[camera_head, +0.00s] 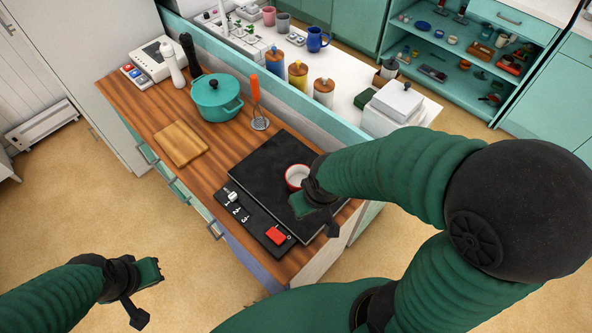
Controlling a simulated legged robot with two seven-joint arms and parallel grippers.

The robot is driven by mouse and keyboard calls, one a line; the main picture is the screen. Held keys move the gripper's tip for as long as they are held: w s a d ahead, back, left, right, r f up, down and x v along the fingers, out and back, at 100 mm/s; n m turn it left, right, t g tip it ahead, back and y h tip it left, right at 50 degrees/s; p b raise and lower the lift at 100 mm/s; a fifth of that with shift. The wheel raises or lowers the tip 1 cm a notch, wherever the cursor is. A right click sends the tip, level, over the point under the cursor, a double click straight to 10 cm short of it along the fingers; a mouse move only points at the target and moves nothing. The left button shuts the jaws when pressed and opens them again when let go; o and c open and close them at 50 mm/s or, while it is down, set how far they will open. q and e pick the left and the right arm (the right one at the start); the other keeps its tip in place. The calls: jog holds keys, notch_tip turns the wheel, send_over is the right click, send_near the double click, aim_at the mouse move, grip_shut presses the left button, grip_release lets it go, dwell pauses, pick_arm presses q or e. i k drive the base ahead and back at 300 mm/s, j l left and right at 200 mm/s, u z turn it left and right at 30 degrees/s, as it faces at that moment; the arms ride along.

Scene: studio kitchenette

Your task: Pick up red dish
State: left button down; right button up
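The red dish (291,181), a small round bowl with a red rim and pale inside, sits on the black cooktop (262,160) at the counter's near right end. My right gripper (314,208) is just right of and in front of the dish, over the cooktop, and the arm covers some of the area beside it. I cannot tell whether it touches the dish or how far its fingers are apart. My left gripper (152,280) is low at the left, over the floor and away from the counter; its finger opening is unclear.
Canisters (298,75) line the raised white shelf behind.

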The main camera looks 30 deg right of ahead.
aim_at(295, 173)
jog(key=k+j+u, duration=0.1)
jog(key=k+u, duration=0.15)
jog(key=k, duration=0.4)
jog(key=i+l+u, duration=0.1)
jog(key=l+u, duration=0.4)
jog(key=l, duration=0.2)
jog(key=l+u, duration=0.45)
jog(key=l, duration=0.25)
jog(key=k+l, duration=0.1)
jog(key=l, duration=0.85)
jog(key=k, duration=0.05)
